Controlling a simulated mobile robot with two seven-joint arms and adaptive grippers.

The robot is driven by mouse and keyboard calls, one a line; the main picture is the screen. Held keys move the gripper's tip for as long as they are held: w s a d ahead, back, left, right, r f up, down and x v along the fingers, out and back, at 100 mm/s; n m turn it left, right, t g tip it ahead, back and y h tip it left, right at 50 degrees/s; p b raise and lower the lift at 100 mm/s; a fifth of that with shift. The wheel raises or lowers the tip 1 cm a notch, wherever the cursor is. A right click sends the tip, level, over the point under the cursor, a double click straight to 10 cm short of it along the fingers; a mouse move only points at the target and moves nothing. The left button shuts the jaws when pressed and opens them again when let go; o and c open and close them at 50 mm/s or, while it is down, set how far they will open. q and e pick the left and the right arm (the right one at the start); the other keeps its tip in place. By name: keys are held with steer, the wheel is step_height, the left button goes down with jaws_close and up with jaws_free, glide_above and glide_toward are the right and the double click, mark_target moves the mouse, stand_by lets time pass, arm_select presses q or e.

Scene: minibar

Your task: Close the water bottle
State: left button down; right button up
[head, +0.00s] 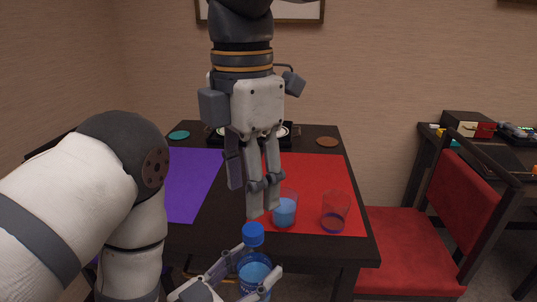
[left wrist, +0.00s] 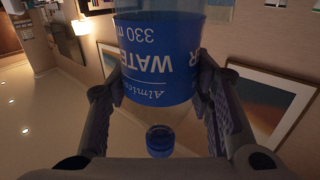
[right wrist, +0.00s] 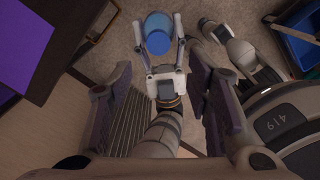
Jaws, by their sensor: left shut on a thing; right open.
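The water bottle (head: 253,268) is clear with a blue label and appears upright at the bottom centre of the head view. A blue cap (head: 253,235) shows at its top; whether it is fully tightened I cannot tell. My left gripper (head: 240,284) is shut on the bottle's body, with one finger on each side of the label (left wrist: 155,62) in the left wrist view. My right gripper (head: 263,210) is open and empty, pointing down above the cap and apart from it. In the right wrist view the bottle (right wrist: 157,33) shows beyond my right fingers (right wrist: 160,105).
The dark table (head: 225,205) behind the bottle holds a purple mat (head: 187,190) and a red mat (head: 318,165). Two glasses, one with blue contents (head: 285,212) and one tinted reddish (head: 335,212), stand near the right gripper. A red chair (head: 405,245) is at the right.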

mark_target(253, 229)
steer(key=n, duration=0.4)
steer(key=shift+w+d+r+n, duration=0.15)
steer(key=shift+w+r+n, duration=0.15)
steer(key=shift+n, duration=0.1)
steer(key=shift+f, duration=0.1)
step_height(253, 229, down, 8)
steer(key=shift+r, duration=0.1)
steer(key=shift+c, duration=0.5)
jaws_close()
